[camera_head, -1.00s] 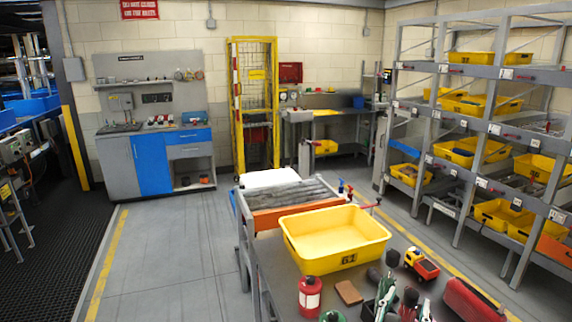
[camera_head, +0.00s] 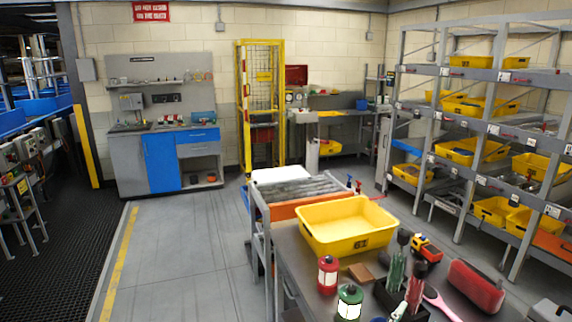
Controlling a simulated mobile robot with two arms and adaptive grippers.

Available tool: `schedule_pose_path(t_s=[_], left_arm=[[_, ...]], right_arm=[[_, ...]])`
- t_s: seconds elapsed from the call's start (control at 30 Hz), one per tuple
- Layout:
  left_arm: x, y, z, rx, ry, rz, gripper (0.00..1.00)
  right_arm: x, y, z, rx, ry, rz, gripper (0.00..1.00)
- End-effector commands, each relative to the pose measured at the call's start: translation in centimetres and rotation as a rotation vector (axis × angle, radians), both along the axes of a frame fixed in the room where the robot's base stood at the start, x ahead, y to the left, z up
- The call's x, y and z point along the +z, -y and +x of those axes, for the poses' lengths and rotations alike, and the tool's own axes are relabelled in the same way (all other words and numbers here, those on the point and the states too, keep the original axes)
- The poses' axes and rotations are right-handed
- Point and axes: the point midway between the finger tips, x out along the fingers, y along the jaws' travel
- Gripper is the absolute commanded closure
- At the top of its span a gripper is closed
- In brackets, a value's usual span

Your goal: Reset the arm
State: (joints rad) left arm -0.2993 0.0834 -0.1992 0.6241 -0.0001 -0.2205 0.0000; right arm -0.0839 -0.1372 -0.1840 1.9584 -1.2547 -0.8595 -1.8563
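Neither of my grippers shows in the head view, and no part of my arms is in sight. An empty yellow tray (camera_head: 345,226) rests on the grey cart (camera_head: 288,250) in front of me. Whether either gripper is open or shut is hidden from this view.
Around the tray stand a red canister (camera_head: 328,274), a green canister (camera_head: 349,302), a brown block (camera_head: 361,272), a toy truck (camera_head: 427,248), a red case (camera_head: 475,288) and several tools. A shelf rack (camera_head: 437,110) stands right. Floor (camera_head: 185,245) left of the cart is clear.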

Motion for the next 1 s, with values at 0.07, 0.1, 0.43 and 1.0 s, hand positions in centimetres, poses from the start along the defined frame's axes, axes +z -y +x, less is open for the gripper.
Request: schedule_pose_path(t_s=[0.07,0.1,0.43,1.0], left_arm=[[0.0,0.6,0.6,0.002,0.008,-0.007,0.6],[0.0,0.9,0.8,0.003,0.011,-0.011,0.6],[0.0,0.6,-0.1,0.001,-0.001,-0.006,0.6],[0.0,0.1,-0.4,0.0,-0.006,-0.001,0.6]], right_arm=[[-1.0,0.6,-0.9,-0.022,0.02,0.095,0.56],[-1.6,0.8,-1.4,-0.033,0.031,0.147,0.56],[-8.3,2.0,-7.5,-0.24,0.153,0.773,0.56],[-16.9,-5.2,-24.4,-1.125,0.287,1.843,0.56]])
